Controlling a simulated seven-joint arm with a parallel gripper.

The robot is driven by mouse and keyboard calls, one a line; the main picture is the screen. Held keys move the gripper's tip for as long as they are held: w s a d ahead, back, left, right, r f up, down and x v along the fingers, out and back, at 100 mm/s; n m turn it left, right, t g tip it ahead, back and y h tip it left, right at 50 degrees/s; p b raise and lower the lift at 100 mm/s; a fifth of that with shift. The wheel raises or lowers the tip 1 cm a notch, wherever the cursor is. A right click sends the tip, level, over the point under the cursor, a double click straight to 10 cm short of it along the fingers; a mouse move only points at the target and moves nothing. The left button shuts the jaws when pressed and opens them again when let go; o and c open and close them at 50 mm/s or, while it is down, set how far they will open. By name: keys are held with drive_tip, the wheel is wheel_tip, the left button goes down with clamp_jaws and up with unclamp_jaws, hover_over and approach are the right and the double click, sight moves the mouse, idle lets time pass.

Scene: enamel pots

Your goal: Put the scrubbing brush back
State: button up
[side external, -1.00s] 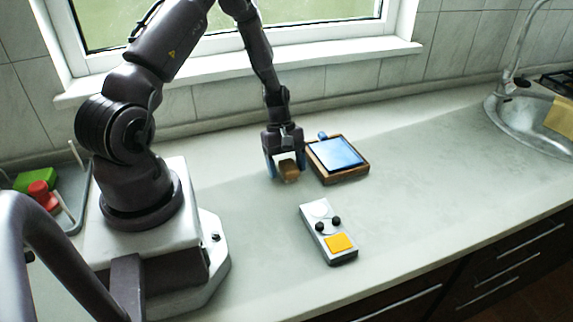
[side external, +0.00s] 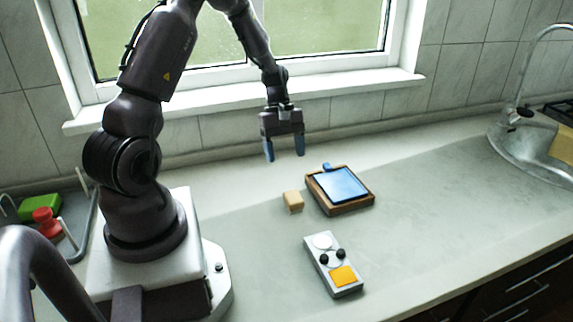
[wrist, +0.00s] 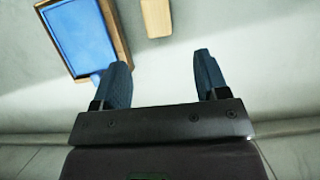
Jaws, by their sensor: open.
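A small tan block (side external: 292,202), which looks like the scrubbing brush, rests on the counter just left of a wooden tray (side external: 355,209); I cannot make out bristles. In the wrist view the block (wrist: 156,16) is at the top edge, partly cut off. The tray holds a flat blue piece (side external: 341,184) with a small blue tab at its back. My gripper (side external: 284,157) hangs above and behind the block, open and empty. Its two blue fingers (wrist: 160,70) stand apart in the wrist view, with bare counter between them.
A grey box with dark knobs and a yellow square (side external: 333,264) lies in front of the tray. A rack with a green block (side external: 40,207) and a red item (side external: 46,222) is at the left. A sink (side external: 535,145) is at the right. The window wall is close behind my gripper.

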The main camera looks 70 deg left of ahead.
drive_tip(key=w+d+r+m+y, duration=0.1)
drive_tip(key=d+r+m+y, duration=0.1)
drive_tip(key=d+r+m, duration=0.6)
drive_tip(key=s+d+r+m+t+y, duration=0.2)
drive_tip(key=s+d+r+m+t, duration=0.3)
drive_tip(key=s+d+r+m, duration=0.5)
drive_tip(key=s+d+r, duration=0.1)
drive_tip(key=d+r, duration=0.2)
drive_tip(key=r, duration=0.2)
drive_tip(key=shift+s+t, duration=0.3)
drive_tip(key=shift+r, duration=0.1)
